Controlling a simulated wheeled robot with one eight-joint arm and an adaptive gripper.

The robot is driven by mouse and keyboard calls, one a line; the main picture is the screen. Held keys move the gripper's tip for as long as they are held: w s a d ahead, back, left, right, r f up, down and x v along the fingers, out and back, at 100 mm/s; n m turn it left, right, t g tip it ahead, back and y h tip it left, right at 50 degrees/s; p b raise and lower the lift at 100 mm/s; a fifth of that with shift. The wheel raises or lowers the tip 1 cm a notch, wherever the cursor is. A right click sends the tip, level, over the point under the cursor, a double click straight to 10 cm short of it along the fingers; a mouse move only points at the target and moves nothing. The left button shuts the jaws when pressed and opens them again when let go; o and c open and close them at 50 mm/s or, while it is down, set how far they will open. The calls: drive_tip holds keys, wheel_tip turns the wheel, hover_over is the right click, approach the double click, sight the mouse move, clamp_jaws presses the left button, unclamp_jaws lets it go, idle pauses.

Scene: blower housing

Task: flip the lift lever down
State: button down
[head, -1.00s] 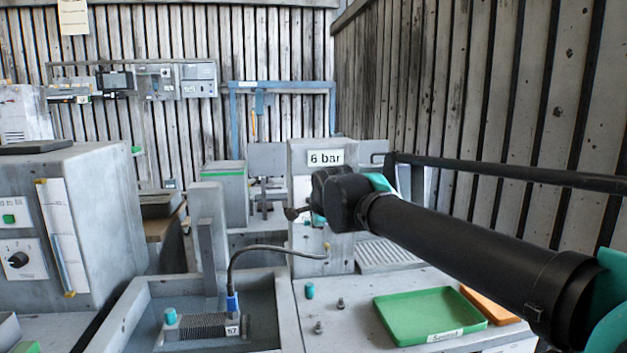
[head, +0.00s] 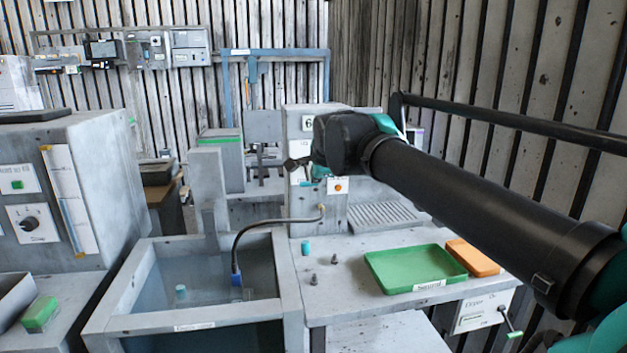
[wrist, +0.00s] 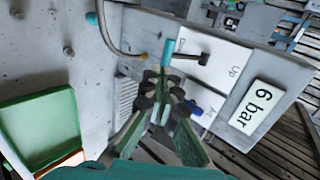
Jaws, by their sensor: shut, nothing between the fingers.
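The lift lever (wrist: 187,53) is a dark rod with a teal grip on the grey panel in the wrist view. Its grip points away from the "6 bar" end of the panel, beside the label end marked "D"; the "Up" lettering is on the other side. My gripper (wrist: 161,82) is shut and empty, its dark fingertips just short of the teal grip, apparently apart from it. In the head view my gripper (head: 300,166) is in front of the panel (head: 332,215) and largely hides the lever.
A liquid tank (head: 140,290) stands left of the panel, with a teal knob (head: 181,290) low inside. A hose (head: 265,226) runs from the panel into it.

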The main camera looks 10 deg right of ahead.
drive_tip(key=v, duration=0.6)
drive_tip(key=shift+s, duration=0.55)
